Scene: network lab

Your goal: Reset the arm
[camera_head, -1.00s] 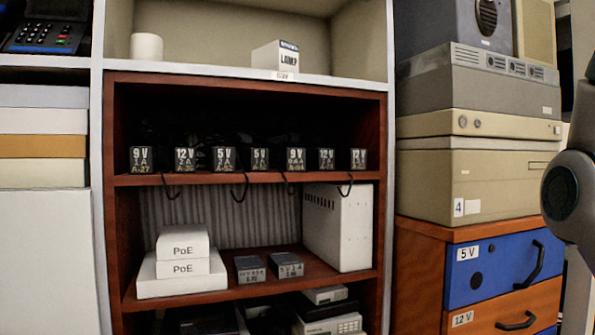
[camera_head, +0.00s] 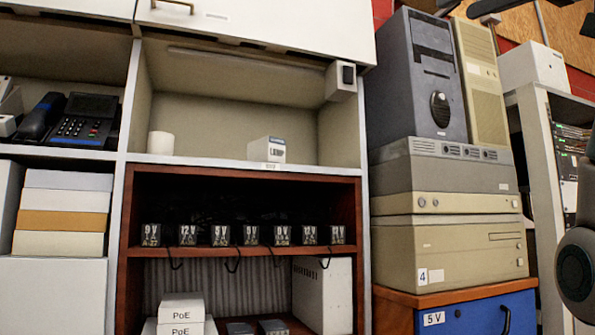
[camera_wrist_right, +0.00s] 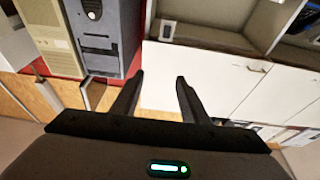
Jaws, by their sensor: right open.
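My right gripper shows in the right wrist view (camera_wrist_right: 160,78), with its two dark fingers apart and nothing between them. In the head view, dark parts of the right gripper (camera_head: 460,12) show at the top edge, cut off by the frame. Part of my right arm (camera_head: 576,270) shows at the right edge. The right gripper is up in front of the shelving, holding nothing. My left gripper and arm are not in view.
A brown shelf (camera_head: 240,252) holds a row of labelled power adapters (camera_head: 250,235). To its right, computer cases (camera_head: 450,255) and a dark tower (camera_head: 415,75) stand on a cabinet with a blue drawer (camera_head: 470,315). White cupboard doors (camera_head: 270,25) are above.

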